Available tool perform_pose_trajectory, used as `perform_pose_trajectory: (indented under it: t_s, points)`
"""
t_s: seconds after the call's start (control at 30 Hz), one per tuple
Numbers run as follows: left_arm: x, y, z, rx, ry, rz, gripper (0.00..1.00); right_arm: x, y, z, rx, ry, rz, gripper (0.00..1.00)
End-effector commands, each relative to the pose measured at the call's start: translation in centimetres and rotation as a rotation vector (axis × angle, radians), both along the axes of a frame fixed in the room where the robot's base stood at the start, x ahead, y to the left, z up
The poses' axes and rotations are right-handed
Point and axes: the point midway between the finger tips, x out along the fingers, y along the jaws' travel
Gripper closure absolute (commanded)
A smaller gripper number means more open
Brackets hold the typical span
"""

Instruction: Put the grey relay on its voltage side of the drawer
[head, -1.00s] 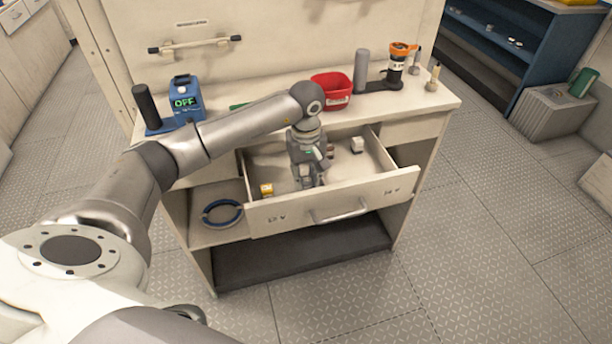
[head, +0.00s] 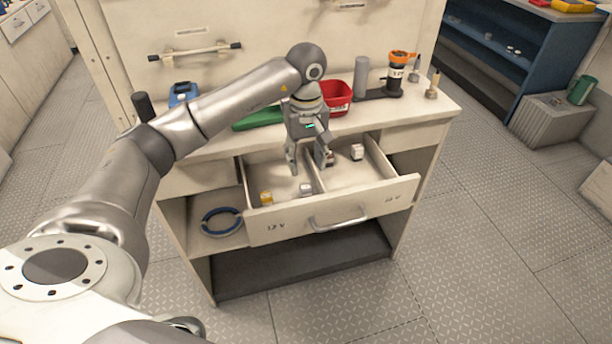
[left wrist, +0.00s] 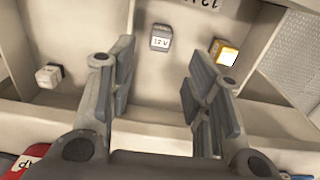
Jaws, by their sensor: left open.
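The grey relay (head: 306,189) sits on the floor of the open drawer (head: 345,225), in the left compartment near the front panel, close to the divider (head: 317,178). That side of the panel is marked 12 V. In the left wrist view the relay (left wrist: 161,37) shows a white label that reads 12 V. My left gripper (head: 309,166) is open and empty, above and behind the relay and apart from it. The relay shows beyond the gap between the fingers in the left wrist view (left wrist: 160,85). My right gripper is not in view.
A yellow relay (head: 266,198) shares the left compartment. A red bin (head: 337,97) and a green item (head: 258,118) stand on the counter behind.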

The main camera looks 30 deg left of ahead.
Motion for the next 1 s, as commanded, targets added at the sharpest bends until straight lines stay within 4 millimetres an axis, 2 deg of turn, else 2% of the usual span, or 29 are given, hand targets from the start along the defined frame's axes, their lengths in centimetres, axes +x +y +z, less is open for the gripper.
perform_pose_trajectory:
  t_s: [0.1,0.3,0.87,1.0]
  points:
    - [0.1,0.0,2.0,0.000,-0.003,0.000,0.54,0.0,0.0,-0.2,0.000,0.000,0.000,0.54]
    - [0.0,0.0,3.5,0.001,0.001,0.000,0.54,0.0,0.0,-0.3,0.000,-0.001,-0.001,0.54]
    - [0.0,0.0,3.6,0.000,0.001,0.000,0.54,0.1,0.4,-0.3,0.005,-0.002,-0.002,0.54]
    - [0.0,0.0,3.6,0.000,0.001,0.000,0.54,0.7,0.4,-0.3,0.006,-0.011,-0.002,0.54]
